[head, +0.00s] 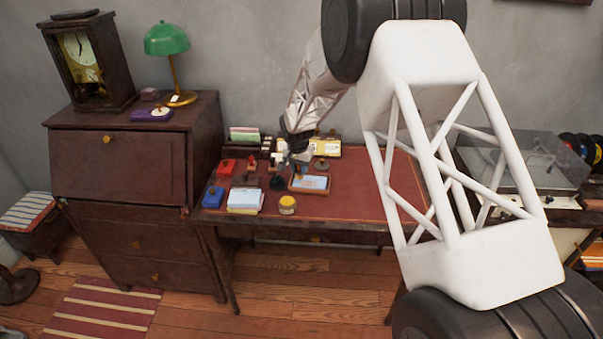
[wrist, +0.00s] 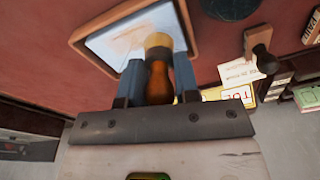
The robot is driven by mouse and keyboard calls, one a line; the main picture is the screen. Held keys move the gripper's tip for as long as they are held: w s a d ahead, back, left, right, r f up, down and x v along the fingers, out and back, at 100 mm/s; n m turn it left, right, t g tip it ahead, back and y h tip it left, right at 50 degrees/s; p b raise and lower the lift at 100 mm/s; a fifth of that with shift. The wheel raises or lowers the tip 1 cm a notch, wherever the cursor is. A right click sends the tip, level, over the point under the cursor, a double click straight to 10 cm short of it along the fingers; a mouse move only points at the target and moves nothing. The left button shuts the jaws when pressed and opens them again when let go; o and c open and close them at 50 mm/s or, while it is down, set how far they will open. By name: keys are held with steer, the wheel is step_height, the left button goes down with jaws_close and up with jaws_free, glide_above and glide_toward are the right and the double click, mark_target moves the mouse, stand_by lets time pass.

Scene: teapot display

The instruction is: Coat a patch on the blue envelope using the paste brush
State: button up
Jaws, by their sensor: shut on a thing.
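The light blue envelope (head: 311,182) lies in a wooden-rimmed tray (head: 309,192) on the red desk top. In the wrist view, the envelope (wrist: 112,42) shows a pale tan smear near the brush. My gripper (head: 297,160) is over the tray's back left part. In the wrist view, my gripper (wrist: 158,84) is shut on the brown wooden handle of the paste brush (wrist: 158,76). The brush's yellowish head points at the envelope and overlaps it; I cannot tell whether they touch. A yellow jar with a pale top (head: 287,204) stands in front of the tray.
A stack of pale blue paper (head: 244,200), a blue box (head: 213,196) and a red box (head: 227,167) stand left of the tray. A wooden-handled stamp (wrist: 258,45) is beside the tray in the wrist view. The desk (head: 360,188) is clear to the right.

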steer(key=shift+r, duration=2.65)
steer(key=shift+f, duration=3.05)
steer(key=shift+d+f, duration=0.25)
steer(key=shift+f, duration=0.2)
steer(key=shift+d+f, duration=0.2)
steer(key=shift+f, duration=0.25)
steer(key=shift+s+d+f, duration=0.1)
steer(key=shift+s+d, duration=0.05)
steer(key=shift+d, duration=1.55)
steer(key=shift+s+d, duration=0.1)
steer(key=shift+d, duration=1.55)
steer(key=shift+w+a, duration=0.15)
steer(key=shift+a, duration=1.6)
steer(key=shift+w+a, duration=0.1)
steer(key=shift+a, duration=1.65)
steer(key=shift+a+r, duration=0.15)
steer(key=shift+r, duration=0.45)
steer(key=shift+a+r, duration=0.15)
steer(key=shift+r, duration=3.3)
